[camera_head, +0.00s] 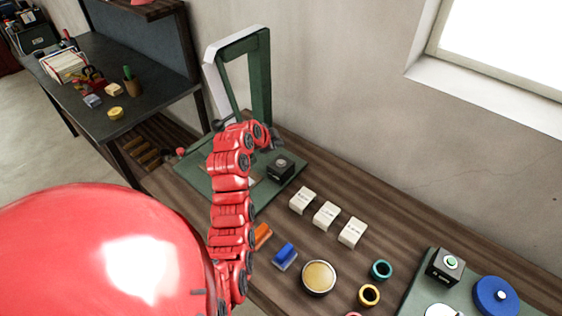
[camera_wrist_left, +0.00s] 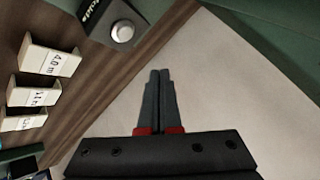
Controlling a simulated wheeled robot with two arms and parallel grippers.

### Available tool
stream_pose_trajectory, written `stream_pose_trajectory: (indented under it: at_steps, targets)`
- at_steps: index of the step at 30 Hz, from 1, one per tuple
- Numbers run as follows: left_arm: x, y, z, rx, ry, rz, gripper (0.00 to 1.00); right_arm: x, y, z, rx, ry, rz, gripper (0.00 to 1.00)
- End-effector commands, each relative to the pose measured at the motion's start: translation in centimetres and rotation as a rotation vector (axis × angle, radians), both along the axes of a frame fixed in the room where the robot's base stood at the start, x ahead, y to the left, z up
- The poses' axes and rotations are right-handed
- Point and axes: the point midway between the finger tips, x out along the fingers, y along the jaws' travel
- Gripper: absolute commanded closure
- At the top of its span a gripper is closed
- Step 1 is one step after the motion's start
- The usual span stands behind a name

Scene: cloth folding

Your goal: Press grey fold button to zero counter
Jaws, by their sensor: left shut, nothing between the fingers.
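The fold button (camera_head: 281,162) is a grey round cap on a small black box (camera_head: 283,174), on the right part of a green base plate on the bench. In the left wrist view the grey button (camera_wrist_left: 122,31) is at the top left, and its box (camera_wrist_left: 98,14) carries a label that seems to read "Fold". My left gripper (camera_wrist_left: 160,73) is shut and empty; its fingertips point at the pale wall, with the button off to their left and apart from them. In the head view the red left arm reaches up beside the box, and the fingers are mostly hidden. My right gripper is out of view.
A green and white upright frame (camera_head: 262,80) stands behind the box. Several white labelled blocks (camera_head: 326,215) lie to the right. An orange piece (camera_head: 263,235), a blue piece (camera_head: 285,257) and a round tin (camera_head: 319,277) are in front. Another button box (camera_head: 445,268) stands farther right.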

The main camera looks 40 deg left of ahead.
Motion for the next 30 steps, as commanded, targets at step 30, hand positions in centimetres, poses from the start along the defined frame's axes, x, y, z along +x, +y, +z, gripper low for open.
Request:
stream_pose_trajectory:
  at_steps: [30]
  targets:
    - [0.0, 0.1, -6.0, 0.002, -0.002, 0.002, 1.0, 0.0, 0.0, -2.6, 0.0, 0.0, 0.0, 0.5]
